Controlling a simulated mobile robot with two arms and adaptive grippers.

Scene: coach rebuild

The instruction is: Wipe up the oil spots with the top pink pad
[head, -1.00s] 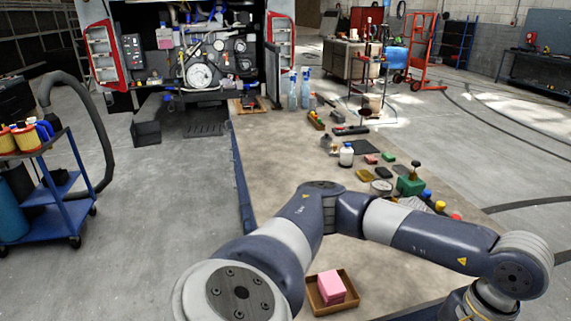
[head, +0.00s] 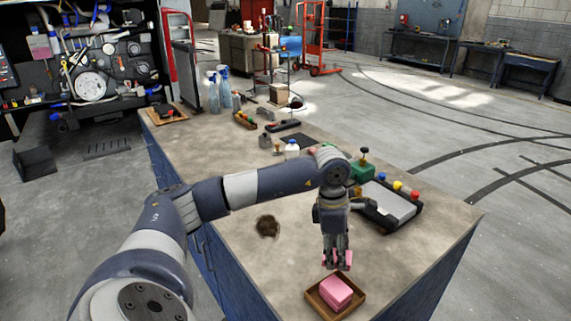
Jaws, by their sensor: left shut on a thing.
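My left gripper (head: 337,262) points down at the near end of the bench and is shut on a pink pad (head: 347,260), of which only the edges show between and beside the fingers. The held pad is just behind the brown wooden tray (head: 316,303), seemingly above the bench top. Other pink pad material (head: 335,292) lies in the tray. A dark brown oil spot (head: 268,226) is on the bench top, left of the gripper. I see no other spot clearly; my arm hides part of the bench. My right gripper is not in view.
On the long bench (head: 235,150), a black case with a pale panel (head: 388,206), a green object (head: 362,171) and colored caps stand right of my arm. A white bottle (head: 291,149) and spray bottles (head: 225,88) are farther back. Bench top around the oil spot is clear.

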